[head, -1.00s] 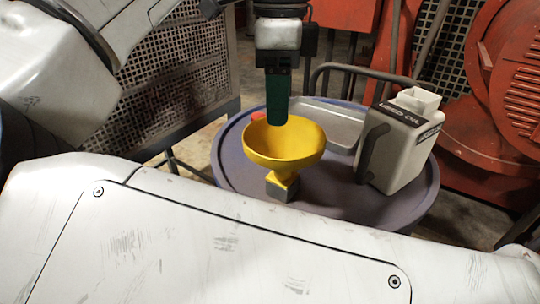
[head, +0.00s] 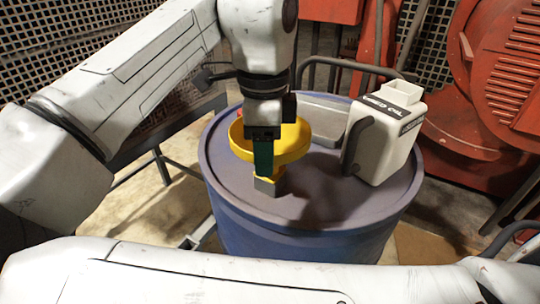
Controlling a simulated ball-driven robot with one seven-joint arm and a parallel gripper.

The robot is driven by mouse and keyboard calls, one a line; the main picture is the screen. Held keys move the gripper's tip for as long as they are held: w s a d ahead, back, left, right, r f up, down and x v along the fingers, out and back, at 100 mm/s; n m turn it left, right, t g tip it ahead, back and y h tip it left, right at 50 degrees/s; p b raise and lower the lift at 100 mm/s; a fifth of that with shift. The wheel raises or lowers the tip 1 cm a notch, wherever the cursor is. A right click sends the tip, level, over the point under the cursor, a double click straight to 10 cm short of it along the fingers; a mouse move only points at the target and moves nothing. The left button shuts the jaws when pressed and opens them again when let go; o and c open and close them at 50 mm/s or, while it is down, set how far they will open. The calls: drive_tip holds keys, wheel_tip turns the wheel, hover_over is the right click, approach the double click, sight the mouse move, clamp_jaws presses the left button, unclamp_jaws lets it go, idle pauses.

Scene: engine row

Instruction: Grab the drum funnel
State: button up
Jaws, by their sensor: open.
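The yellow drum funnel (head: 292,145) stands upright on top of a blue drum (head: 225,180), its narrow end on a small grey block (head: 268,186). My gripper (head: 263,160) points down in front of the funnel's bowl, on the near side, and covers part of the bowl and neck. The gripper is open. Its fingers overlap in this view, so I cannot tell whether the funnel's wall or neck lies between them.
A white oil jug (head: 390,130) stands on the drum to the right of the funnel. Red machinery (head: 490,80) stands at the back right. The drum's front right top is clear.

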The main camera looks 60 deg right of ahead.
clamp_jaws()
idle(0.8)
